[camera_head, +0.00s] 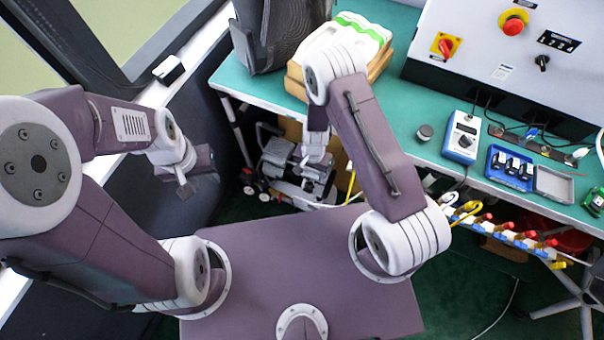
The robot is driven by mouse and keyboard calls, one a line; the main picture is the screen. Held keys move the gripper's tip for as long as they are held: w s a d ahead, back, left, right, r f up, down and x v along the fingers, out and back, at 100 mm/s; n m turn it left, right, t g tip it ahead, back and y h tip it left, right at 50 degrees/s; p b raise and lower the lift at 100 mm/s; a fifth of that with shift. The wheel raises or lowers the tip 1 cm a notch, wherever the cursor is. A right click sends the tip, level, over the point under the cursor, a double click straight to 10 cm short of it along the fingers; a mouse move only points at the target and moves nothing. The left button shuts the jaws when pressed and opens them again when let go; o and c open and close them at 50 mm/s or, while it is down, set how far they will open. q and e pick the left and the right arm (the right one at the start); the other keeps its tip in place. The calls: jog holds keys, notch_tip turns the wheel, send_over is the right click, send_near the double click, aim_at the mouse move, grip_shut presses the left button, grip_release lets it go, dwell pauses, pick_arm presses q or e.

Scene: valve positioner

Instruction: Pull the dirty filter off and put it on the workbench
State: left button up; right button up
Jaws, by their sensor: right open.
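The teal workbench (400,110) runs across the back and right. Below its left end is a grey metal assembly (283,153) with hoses, partly hidden by my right arm. No dirty filter can be made out; it may be hidden or too small there. My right gripper (313,163) points down at the assembly, below the bench's front edge, and is open; whether it touches anything cannot be told. My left gripper (187,187) hangs at the left, away from the bench, against a dark panel. Its fingers are too small and dark to read.
On the bench are a control box (510,55), a dark backpack-like item (262,35), a stack with green-white packs (352,32), a small grey cylinder (425,132), a blue-white meter (461,138) and a blue case (511,168). A tool rail (500,232) hangs along the front edge.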

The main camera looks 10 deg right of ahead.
send_over(309, 187)
jog(key=shift+m, duration=0.3)
jog(key=f, duration=0.4)
jog(key=shift+w+a+f, duration=0.25)
jog(key=shift+s+d, duration=0.15)
jog(key=shift+s, duration=0.1)
jog(key=shift+f+b, duration=0.25)
jog(key=shift+b, duration=0.25)
notch_tip(309, 187, down, 9)
jog(key=b, duration=0.8)
jog(key=shift+r, duration=0.2)
pick_arm(q)
notch_tip(309, 187, down, 10)
jog(key=shift+w+a+r, duration=0.15)
jog(key=shift+w+a, duration=0.1)
jog(key=shift+w, duration=0.05)
pick_arm(e)
jog(key=shift+r, duration=0.1)
grip_shut()
